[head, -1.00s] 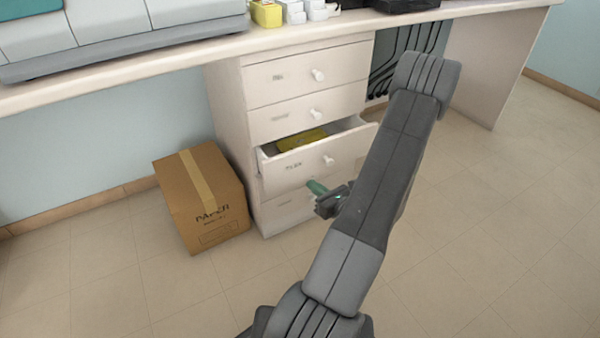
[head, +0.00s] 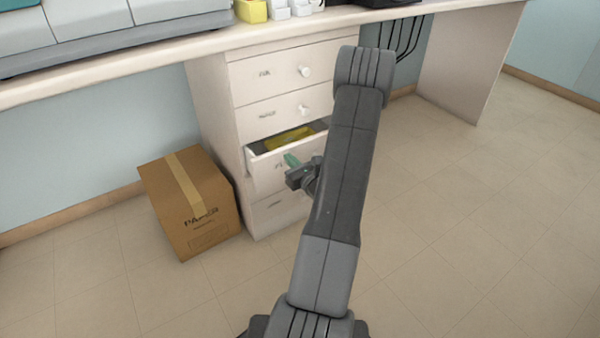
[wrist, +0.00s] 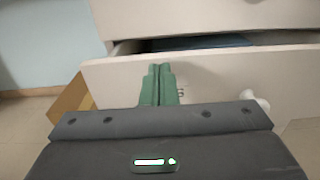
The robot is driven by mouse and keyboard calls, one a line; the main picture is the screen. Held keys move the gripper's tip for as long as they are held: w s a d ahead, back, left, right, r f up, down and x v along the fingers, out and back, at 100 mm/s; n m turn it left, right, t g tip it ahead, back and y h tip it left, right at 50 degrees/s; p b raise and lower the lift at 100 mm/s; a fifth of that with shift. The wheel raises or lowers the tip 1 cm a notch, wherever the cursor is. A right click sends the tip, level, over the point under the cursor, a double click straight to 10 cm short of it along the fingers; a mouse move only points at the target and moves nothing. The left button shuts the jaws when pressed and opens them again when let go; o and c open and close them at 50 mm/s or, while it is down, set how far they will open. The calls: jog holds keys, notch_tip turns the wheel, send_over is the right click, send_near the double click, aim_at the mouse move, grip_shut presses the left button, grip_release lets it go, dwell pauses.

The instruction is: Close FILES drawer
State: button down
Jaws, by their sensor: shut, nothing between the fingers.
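The FILES drawer (head: 262,178) is the third one down in the cream cabinet and stands partly open, with a yellow item (head: 290,138) inside. In the wrist view its front (wrist: 215,80) fills the middle, with a dark gap above its top edge and a white knob (wrist: 257,97) at the right. My gripper (head: 291,160) has green fingers, shut and empty, in front of the drawer face. In the wrist view the fingertips (wrist: 160,68) overlap the drawer front near its label, left of the knob. I cannot tell whether they touch it.
A cardboard box (head: 190,205) stands on the floor left of the cabinet. Two closed drawers (head: 285,72) are above, and another drawer (head: 270,212) is below. The counter (head: 200,48) runs overhead. The floor at the right is clear.

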aim_at(283, 151)
jog(key=shift+x, duration=0.95)
jog(key=shift+w, duration=0.1)
jog(key=b+x, duration=0.1)
jog(key=x, duration=0.3)
jog(key=shift+w+a, duration=0.25)
jog(key=shift+a, duration=0.05)
jog(key=shift+d, duration=0.15)
